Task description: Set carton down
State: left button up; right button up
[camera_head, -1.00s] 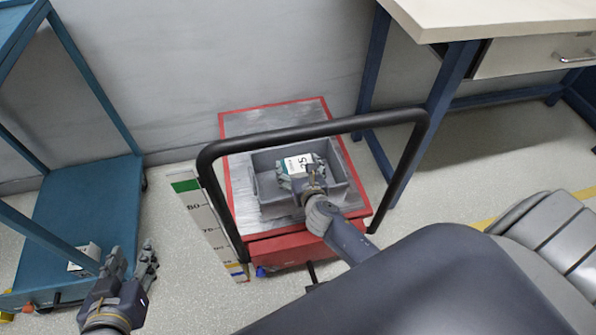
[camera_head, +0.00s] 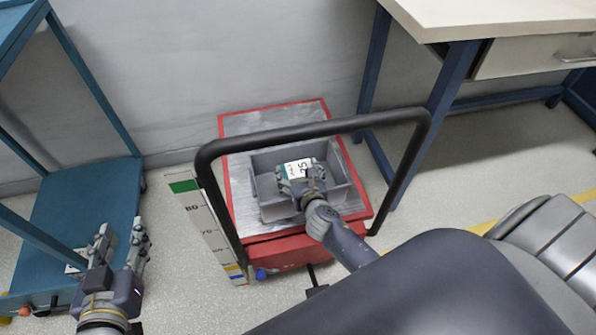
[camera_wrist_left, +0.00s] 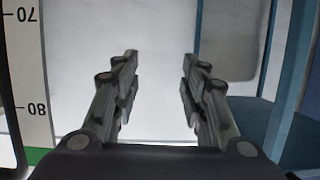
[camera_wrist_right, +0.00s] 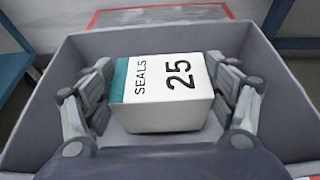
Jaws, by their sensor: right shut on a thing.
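The carton (camera_head: 297,168) is a small white box with a teal end band. In the right wrist view its top (camera_wrist_right: 165,80) reads SEALS 25. It is inside the grey bin (camera_head: 345,200), whose walls (camera_wrist_right: 285,85) surround it in the right wrist view. My right gripper (camera_head: 302,178) is shut on the carton, one finger on each side. The carton's underside is hidden, so I cannot tell whether it touches the bin floor. My left gripper (camera_head: 120,238) is open and empty, over the floor beside the teal cart; its spread fingers show in the left wrist view (camera_wrist_left: 160,72).
The bin stands on a red-edged platform trolley (camera_head: 235,120) with a black push handle (camera_head: 300,133) arching over it. A scale board (camera_head: 205,225) stands at its left. A teal cart (camera_head: 95,200) is at left, a workbench (camera_head: 500,15) at upper right.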

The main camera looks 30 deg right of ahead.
jog(key=shift+f, duration=0.2)
jog(key=shift+s+f+b, duration=0.2)
jog(key=shift+f+b, duration=0.1)
jog(key=shift+f, duration=0.05)
jog(key=o, duration=1.1)
jog(key=shift+f, duration=0.15)
pick_arm(q)
jog(key=shift+w+d+r+t+h, duration=0.2)
jog(key=shift+r+t, duration=0.15)
jog(key=shift+r, duration=0.3)
jog(key=shift+w+d+r+t+h, duration=0.1)
jog(key=shift+w+r+t, duration=0.1)
jog(key=shift+r+t, duration=0.3)
pick_arm(e)
jog(key=shift+o, duration=0.2)
jog(key=shift+a, duration=0.1)
